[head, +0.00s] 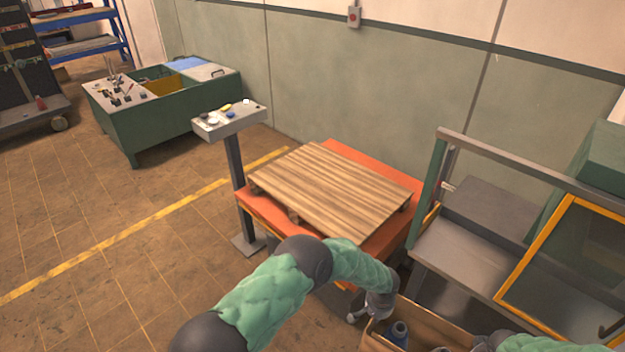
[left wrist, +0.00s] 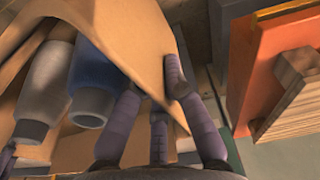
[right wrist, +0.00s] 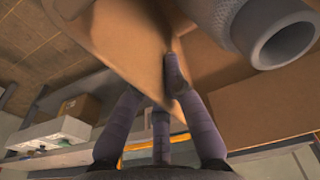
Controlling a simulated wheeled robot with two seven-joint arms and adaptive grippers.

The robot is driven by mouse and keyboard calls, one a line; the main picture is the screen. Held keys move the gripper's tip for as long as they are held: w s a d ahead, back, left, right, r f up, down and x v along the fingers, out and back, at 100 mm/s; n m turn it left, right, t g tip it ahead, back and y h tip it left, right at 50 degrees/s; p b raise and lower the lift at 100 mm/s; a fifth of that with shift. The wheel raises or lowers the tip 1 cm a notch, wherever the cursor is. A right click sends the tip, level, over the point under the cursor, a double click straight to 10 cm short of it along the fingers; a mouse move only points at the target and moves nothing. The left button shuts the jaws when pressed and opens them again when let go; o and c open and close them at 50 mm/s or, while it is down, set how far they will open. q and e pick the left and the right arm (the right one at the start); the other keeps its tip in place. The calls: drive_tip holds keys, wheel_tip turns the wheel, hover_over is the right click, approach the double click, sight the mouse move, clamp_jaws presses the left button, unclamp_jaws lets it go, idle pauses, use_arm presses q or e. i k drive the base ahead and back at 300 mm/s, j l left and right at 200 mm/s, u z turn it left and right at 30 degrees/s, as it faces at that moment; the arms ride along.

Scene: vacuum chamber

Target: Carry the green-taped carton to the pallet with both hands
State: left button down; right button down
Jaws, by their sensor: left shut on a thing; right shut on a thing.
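An open carton (head: 432,322) shows at the bottom right of the head view, with a blue bottle-like item (head: 397,333) inside. No green tape is visible on the parts I see. My left gripper (head: 359,313) is at its left side; in the left wrist view its fingers (left wrist: 168,92) are shut on the carton wall (left wrist: 135,40). In the right wrist view my right gripper (right wrist: 172,92) is shut on another wall of the carton (right wrist: 130,40). The wooden pallet (head: 330,188) lies empty on an orange platform (head: 372,243), beyond and left of the carton.
A grey post with a small control panel (head: 230,120) stands at the platform's left. A frame with an orange-edged glass panel (head: 565,265) and grey bench (head: 460,258) is on the right. A green cabinet (head: 165,115) stands behind left. The tiled floor at left is clear.

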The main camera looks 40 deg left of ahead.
sight(329, 189)
drive_tip(key=j, duration=0.85)
drive_tip(key=i+j+u, duration=0.15)
drive_tip(key=j, duration=1.55)
drive_tip(key=i+u, duration=0.05)
